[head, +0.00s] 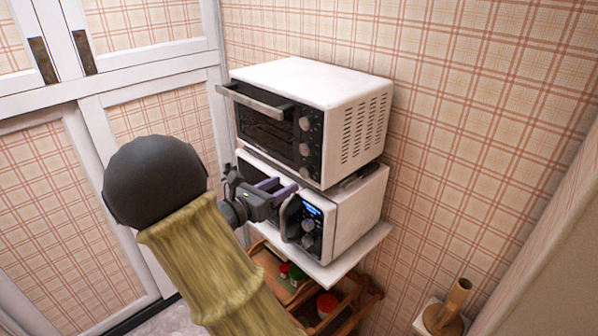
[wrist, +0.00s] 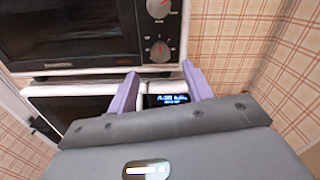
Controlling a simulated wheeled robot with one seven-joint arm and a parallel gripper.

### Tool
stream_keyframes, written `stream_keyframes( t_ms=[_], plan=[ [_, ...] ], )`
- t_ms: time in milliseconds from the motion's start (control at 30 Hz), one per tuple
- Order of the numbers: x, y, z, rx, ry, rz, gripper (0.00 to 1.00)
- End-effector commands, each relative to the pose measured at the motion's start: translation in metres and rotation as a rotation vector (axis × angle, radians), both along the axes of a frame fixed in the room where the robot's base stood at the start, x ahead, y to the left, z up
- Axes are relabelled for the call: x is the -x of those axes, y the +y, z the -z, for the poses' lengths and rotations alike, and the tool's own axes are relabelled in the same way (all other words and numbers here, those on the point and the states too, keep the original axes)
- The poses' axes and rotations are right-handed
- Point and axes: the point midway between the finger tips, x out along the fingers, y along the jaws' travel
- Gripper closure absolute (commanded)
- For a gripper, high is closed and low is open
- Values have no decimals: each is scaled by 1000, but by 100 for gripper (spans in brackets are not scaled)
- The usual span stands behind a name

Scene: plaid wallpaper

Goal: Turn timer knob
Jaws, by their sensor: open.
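The white toaster oven (head: 312,85) stands on top of the white microwave (head: 358,205) and has round grey knobs down the right of its black front. Two of these show in the wrist view, an upper knob (wrist: 158,8) and a lower knob (wrist: 160,50); the labels are too small to read, so I cannot tell which is the timer. My gripper (head: 276,188) is open and empty in front of the appliances. In the wrist view its purple fingers (wrist: 160,72) point forward, tips just below the lower knob and either side of it, apparently not touching it.
The microwave has a lit blue display (wrist: 167,99), dark knobs (head: 308,226) and a handle at its front. Both appliances sit on a wooden cart (head: 340,268) with jars below. A plaid wall (head: 450,130) stands close on the right, white-framed cabinets (head: 160,115) on the left.

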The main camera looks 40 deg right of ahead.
Motion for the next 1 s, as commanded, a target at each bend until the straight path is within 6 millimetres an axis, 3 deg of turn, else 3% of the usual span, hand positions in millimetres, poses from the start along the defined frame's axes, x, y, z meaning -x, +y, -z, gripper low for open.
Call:
stream_keyframes(
  t_ms=[333, 733, 967, 1000],
  plan=[
    [-4, -57, -2, 1, 1, 4, 50],
    [-5, -66, 0, -1, -1, 0, 50],
    [-5, -66, 0, -1, -1, 0, 93],
    [-5, -66, 0, -1, -1, 0, 94]
  ],
)
